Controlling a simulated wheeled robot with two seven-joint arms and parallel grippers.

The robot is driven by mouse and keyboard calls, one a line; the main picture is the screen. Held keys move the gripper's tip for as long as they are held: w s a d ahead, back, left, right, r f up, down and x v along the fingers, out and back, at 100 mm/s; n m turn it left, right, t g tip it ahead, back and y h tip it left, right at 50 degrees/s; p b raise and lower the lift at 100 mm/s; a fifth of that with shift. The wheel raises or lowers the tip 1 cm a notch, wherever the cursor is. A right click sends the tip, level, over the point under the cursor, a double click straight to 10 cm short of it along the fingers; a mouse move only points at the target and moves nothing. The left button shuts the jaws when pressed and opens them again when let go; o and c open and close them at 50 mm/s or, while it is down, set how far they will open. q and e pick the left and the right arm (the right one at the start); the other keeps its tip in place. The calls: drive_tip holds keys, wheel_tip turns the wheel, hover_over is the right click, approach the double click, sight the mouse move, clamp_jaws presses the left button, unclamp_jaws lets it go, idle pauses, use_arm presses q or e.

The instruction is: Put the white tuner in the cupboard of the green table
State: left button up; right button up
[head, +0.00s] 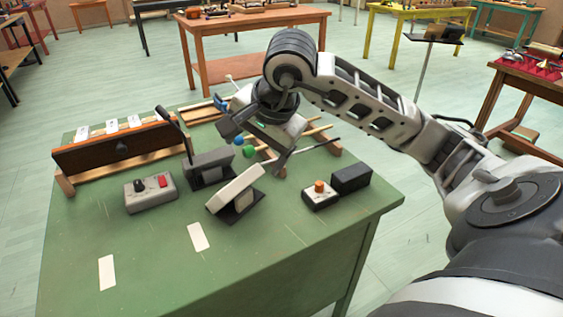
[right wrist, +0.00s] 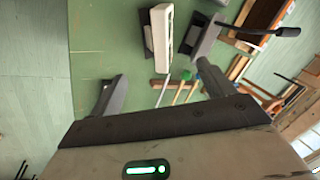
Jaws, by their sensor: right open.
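The white tuner, as I take it, is the slim white slab (head: 236,188) leaning tilted on a small black stand on the green table (head: 150,250). It also shows in the right wrist view (right wrist: 162,28), beyond the fingers and towards the top. My right gripper (head: 253,148) is open and empty above the table's back part, behind the tuner and apart from it. Its two fingers frame the lower picture in the wrist view (right wrist: 160,88). No cupboard opening of the green table shows. My left gripper is not in view.
A grey device with a gooseneck (head: 208,163) stands close behind the tuner. A grey switch box (head: 150,192), an orange-knobbed box (head: 319,196) and a black box (head: 351,178) stand nearby. A wooden rack (head: 115,150) is at the back left. The table front is clear except for white labels.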

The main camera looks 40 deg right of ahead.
sight(244, 182)
drive_tip(key=x, duration=1)
drive_tip(key=shift+s+d+f, duration=0.1)
drive_tip(key=shift+s+d, duration=0.15)
drive_tip(key=shift+d, duration=0.1)
drive_tip(key=x, duration=0.4)
drive_tip(key=shift+w+a+f, duration=0.15)
drive_tip(key=shift+w, duration=0.15)
drive_tip(key=shift+w+f, duration=0.3)
drive_tip(key=shift+f, duration=0.2)
drive_tip(key=c, duration=1.3)
